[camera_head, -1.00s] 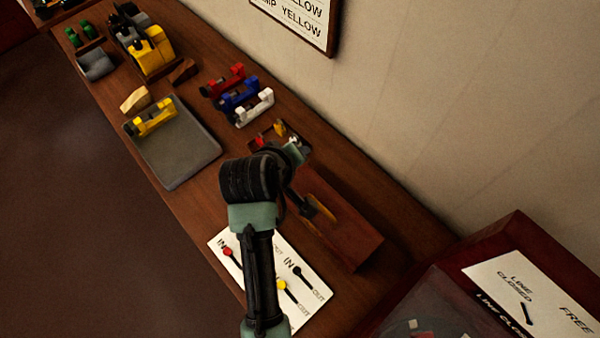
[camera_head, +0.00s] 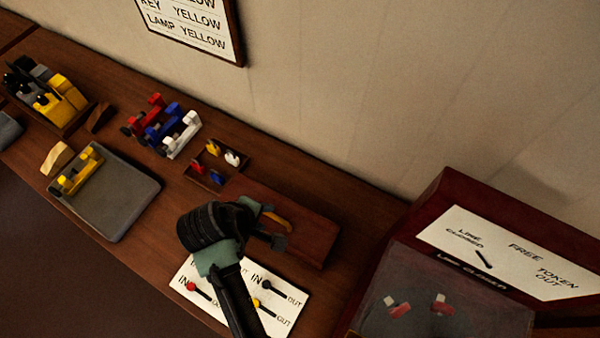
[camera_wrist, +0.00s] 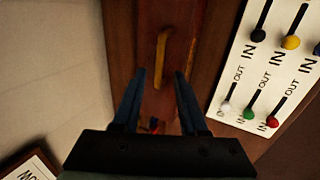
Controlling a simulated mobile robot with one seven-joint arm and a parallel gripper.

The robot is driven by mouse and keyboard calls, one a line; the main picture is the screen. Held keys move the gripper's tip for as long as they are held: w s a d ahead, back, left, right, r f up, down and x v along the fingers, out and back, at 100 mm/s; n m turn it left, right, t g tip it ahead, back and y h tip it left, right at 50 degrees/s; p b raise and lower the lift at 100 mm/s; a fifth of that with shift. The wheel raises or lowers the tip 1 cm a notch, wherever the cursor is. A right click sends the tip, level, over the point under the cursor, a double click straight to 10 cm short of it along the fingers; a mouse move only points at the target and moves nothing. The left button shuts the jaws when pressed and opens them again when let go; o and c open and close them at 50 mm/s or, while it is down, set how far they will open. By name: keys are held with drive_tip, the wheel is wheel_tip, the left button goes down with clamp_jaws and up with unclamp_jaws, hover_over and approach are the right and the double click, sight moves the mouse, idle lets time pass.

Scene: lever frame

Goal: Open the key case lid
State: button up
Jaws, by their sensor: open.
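The key case is a dark wooden box with an open compartment (camera_head: 217,178) holding small red, yellow, white and blue keys. Its wooden lid (camera_head: 312,238) lies to the right of that compartment and bears a long yellow handle (camera_head: 277,221). In the wrist view the handle (camera_wrist: 160,60) runs upright on the brown wood, just beyond the fingertips. My gripper (camera_wrist: 160,76) is open with nothing between its fingers. Small coloured bits of the keys show low between them. In the head view my arm hides part of the case's near side.
A white lever card (camera_head: 205,283) lies in front of the case. Left are red, blue and white stands (camera_head: 163,127) and a grey tray (camera_head: 128,195) with a yellow piece. A dark red cabinet (camera_head: 425,218) stands at the right, the wall behind.

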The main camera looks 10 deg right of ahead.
sight(272, 216)
drive_tip(key=shift+b+x, duration=3.1)
drive_tip(key=shift+b, duration=0.3)
drive_tip(key=shift+r+p, duration=0.3)
drive_tip(key=shift+f, duration=0.1)
drive_tip(key=shift+s+d+f, duration=0.1)
drive_tip(key=shift+f, duration=0.15)
drive_tip(key=c, duration=0.5)
clamp_jaws()
drive_tip(key=shift+f, duration=0.1)
